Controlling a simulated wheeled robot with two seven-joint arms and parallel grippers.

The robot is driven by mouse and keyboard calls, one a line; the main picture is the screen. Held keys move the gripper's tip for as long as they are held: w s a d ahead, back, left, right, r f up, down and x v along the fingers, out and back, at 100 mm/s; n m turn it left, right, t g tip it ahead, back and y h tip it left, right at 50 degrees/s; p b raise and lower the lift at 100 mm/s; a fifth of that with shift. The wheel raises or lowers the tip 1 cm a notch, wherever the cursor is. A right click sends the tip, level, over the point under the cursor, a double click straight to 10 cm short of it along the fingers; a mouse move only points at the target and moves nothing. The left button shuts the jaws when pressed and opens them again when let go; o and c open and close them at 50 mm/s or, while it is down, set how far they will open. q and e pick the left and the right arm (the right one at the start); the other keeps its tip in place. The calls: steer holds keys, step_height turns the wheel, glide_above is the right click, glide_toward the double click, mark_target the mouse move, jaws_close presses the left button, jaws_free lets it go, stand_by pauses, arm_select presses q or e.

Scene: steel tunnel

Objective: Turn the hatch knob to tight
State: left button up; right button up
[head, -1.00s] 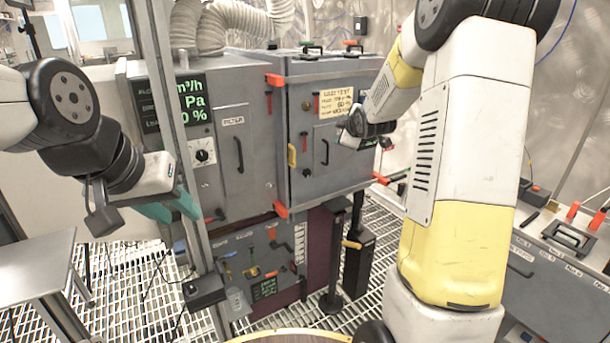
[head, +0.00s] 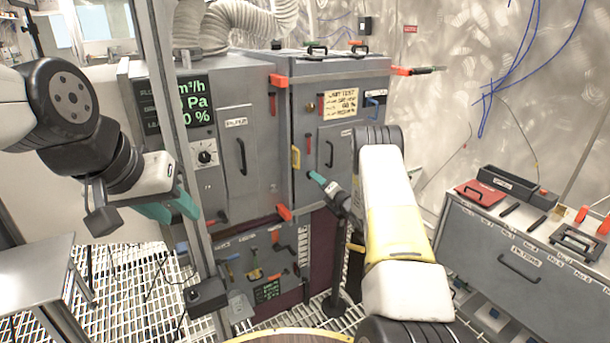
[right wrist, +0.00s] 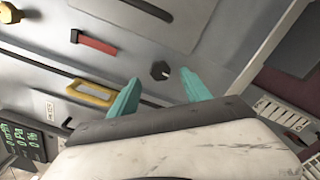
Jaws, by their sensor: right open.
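In the right wrist view a small dark knob (right wrist: 160,71) sits on the grey hatch face. It lies just beyond and between the teal fingertips of my right gripper (right wrist: 160,82), which is open and empty. The knob appears clear of both fingers. In the head view my right gripper (head: 318,178) reaches to the lower part of the grey cabinet door (head: 350,120); the knob cannot be made out there. My left gripper (head: 178,210) hangs at the left, beside a metal post, with its teal fingers apart and nothing seen between them.
A yellow handle (head: 296,158) and a red lever (head: 308,143) are near the right gripper on the door. A long black handle (head: 330,152) is just above it. The filter cabinet (head: 235,150) stands left. A grey bench (head: 510,240) stands right.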

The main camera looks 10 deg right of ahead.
steer(key=x, duration=0.5)
jaws_close()
